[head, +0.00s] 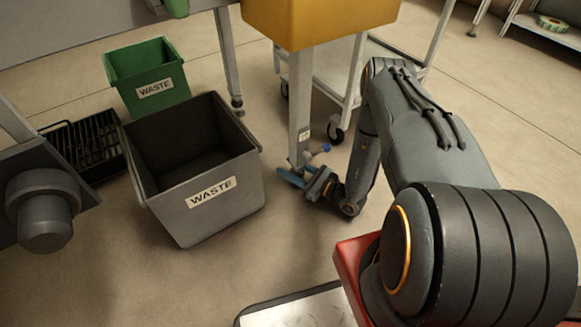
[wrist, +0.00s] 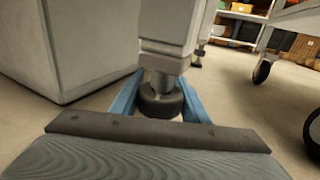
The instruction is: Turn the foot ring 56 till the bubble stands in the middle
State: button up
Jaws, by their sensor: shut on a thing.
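The foot ring (wrist: 161,101) is a dark round ring at the bottom of a pale square leg (wrist: 168,28), close to the floor. My gripper (wrist: 162,88) has its two blue fingers on either side of the ring and is shut on it. In the head view my gripper (head: 291,176) is low at the foot of the same leg (head: 300,100), under a yellow box; the ring is hidden there. I cannot read a number on the ring. No bubble shows in either view.
A grey waste bin (head: 215,205) stands just left of the leg, with a green waste bin (head: 148,78) behind it. A wheeled trolley (head: 345,72) stands behind the leg. A black crate (head: 88,145) lies at the left.

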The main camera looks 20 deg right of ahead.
jog(key=n+g+y, duration=0.1)
jog(key=n+g+y+b, duration=0.1)
jog(key=g, duration=0.1)
jog(key=n+g+y, duration=0.2)
jog(key=shift+s+a+f+b, duration=0.1)
jog(key=shift+s+a+b, duration=0.25)
jog(key=shift+s+a+n+g+y+b, duration=0.1)
jog(key=shift+s+n+g+y+b, duration=0.15)
jog(key=shift+n+g+y+b, duration=0.6)
jog(key=shift+s+a+n+g+y+b, duration=0.15)
jog(key=shift+s+n+g+b, duration=0.15)
jog(key=shift+n+g, duration=1)
jog(key=shift+m+g, duration=0.25)
jog(key=shift+g, duration=0.3)
jog(key=o, duration=1.1)
jog(key=shift+c, duration=0.2)
jog(key=shift+s+d+p, duration=0.25)
jog(key=shift+d+p, duration=0.1)
jog(key=shift+d, duration=0.95)
jog(key=shift+s+d+p, duration=0.3)
jog(key=shift+d+p, duration=0.05)
jog(key=shift+d, duration=0.9)
jog(key=shift+s+d+p, duration=0.25)
jog(key=shift+d+p, duration=0.1)
jog(key=shift+d, duration=0.95)
